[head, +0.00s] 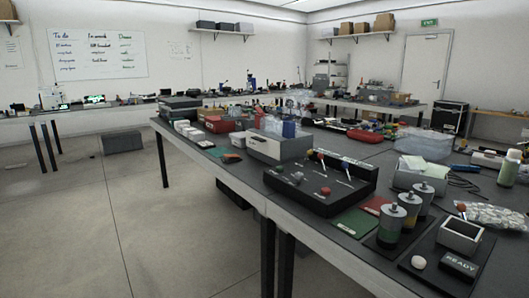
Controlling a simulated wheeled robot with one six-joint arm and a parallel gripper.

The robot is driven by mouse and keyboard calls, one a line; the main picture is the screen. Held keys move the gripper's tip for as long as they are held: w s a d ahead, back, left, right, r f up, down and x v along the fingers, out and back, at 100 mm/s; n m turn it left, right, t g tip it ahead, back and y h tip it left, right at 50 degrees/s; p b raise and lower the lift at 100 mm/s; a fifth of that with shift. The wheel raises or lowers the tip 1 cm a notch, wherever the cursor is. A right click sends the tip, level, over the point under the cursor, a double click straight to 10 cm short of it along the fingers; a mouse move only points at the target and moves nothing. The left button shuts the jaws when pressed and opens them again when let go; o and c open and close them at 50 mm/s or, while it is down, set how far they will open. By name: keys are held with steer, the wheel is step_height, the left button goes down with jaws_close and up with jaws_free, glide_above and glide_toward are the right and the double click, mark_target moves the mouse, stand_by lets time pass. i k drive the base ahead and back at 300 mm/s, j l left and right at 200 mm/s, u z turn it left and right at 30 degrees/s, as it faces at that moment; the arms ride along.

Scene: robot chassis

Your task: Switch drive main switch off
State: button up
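A black control box (312,207) stands near the front edge of the long dark table in the middle of the head view. It carries several small controls, among them a red-topped one (326,191) and a green-topped one (279,168). My gripper is not in view.
Grey cylinders (391,226), a small open box (460,237) and a black READY block (458,265) stand to the right. Open concrete floor (95,220) lies left of the table.

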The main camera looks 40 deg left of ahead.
mark_target(310, 152)
steer(key=u, duration=1.2)
